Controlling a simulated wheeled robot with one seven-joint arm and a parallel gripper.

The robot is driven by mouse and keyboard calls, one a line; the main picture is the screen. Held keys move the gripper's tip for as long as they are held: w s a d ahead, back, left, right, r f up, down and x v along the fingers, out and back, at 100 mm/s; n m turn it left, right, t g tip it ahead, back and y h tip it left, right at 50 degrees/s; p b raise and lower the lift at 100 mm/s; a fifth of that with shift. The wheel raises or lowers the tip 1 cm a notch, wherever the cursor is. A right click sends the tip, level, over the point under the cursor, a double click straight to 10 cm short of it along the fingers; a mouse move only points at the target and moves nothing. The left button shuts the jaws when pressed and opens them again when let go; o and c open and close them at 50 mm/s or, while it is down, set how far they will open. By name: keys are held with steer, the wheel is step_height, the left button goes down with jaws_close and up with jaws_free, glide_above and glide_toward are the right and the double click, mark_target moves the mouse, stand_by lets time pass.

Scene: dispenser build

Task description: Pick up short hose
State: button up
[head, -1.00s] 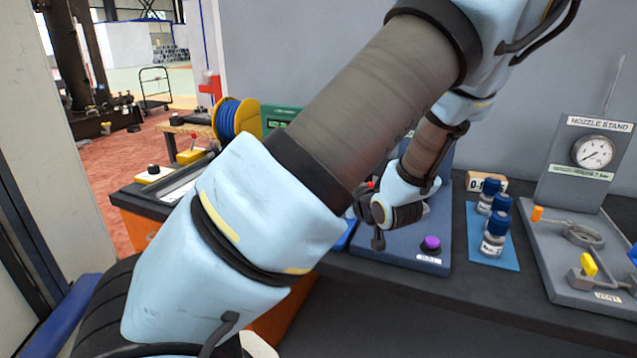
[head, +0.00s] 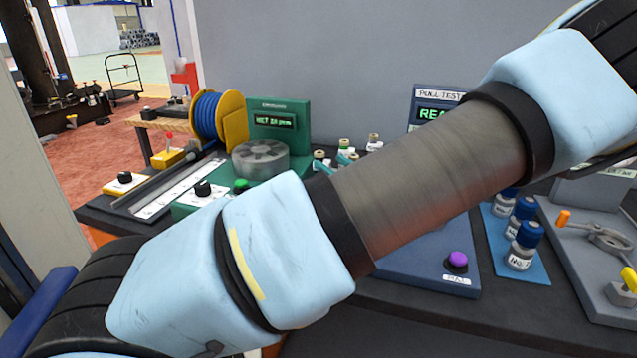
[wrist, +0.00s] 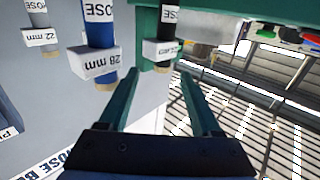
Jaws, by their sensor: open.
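In the wrist view my gripper (wrist: 158,78) is open, with its two green fingers spread apart. In the head view my gripper is out of sight and my arm crosses the picture.
In the head view a blue hose reel (head: 219,115) and a green crimping station (head: 279,125) stand on the left of the bench. A purple button (head: 457,261) is at the pull tester.

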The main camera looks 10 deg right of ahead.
steer(key=shift+a+p+x, duration=0.1)
steer(key=shift+p+x, duration=0.6)
steer(key=shift+x, duration=0.8)
steer(key=shift+a+p+x, duration=0.15)
steer(key=shift+p+x, duration=0.55)
steer(key=shift+x, duration=0.8)
steer(key=shift+s, duration=0.1)
steer(key=shift+c, duration=0.2)
jaws_close()
